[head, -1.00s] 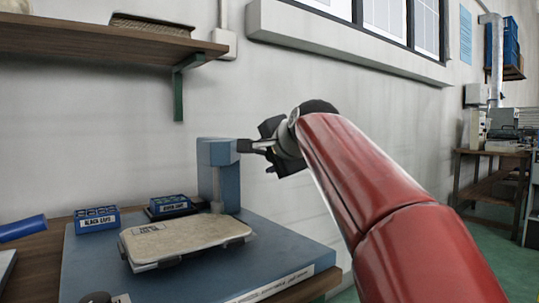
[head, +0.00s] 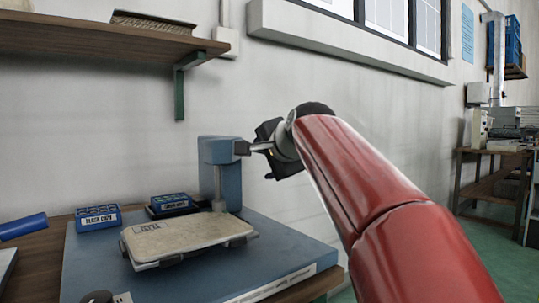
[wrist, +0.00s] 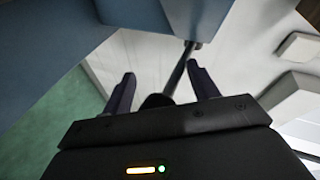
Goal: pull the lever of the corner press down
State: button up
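The corner press (head: 220,165) is a blue-grey column with a boxy head, standing at the back of a blue base plate (head: 95,265). Its lever (head: 262,146) is a thin rod sticking out to the right from a dark hub on the head. My gripper (head: 262,148) is at the lever's outer end, partly hidden by my red arm. In the wrist view my gripper (wrist: 161,70) has its fingers wide apart. The lever rod (wrist: 180,66) runs between them to a dark knob (wrist: 155,101), with gaps on both sides. A pale tray panel (head: 185,237) lies below the press.
Two blue boxes of caps (head: 98,222) (head: 170,208) stand left of the press. A blue cylinder (head: 22,226) lies at the left edge. A wooden shelf (head: 100,42) hangs above. The wall is bare behind my gripper.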

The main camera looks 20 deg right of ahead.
jog(key=shift+s+f+b, duration=0.3)
jog(key=shift+s+b, duration=0.05)
jog(key=shift+s, duration=0.35)
jog(key=shift+s+f+b, duration=0.25)
jog(key=shift+s+b, duration=0.1)
jog(key=shift+s, duration=0.3)
jog(key=s, duration=0.6)
jog(key=shift+d+b, duration=0.3)
jog(key=shift+b, duration=0.1)
jog(key=shift+s, duration=0.15)
jog(key=p+v, duration=0.1)
jog(key=v, duration=0.6)
jog(key=shift+s, duration=0.25)
jog(key=shift+r, duration=0.1)
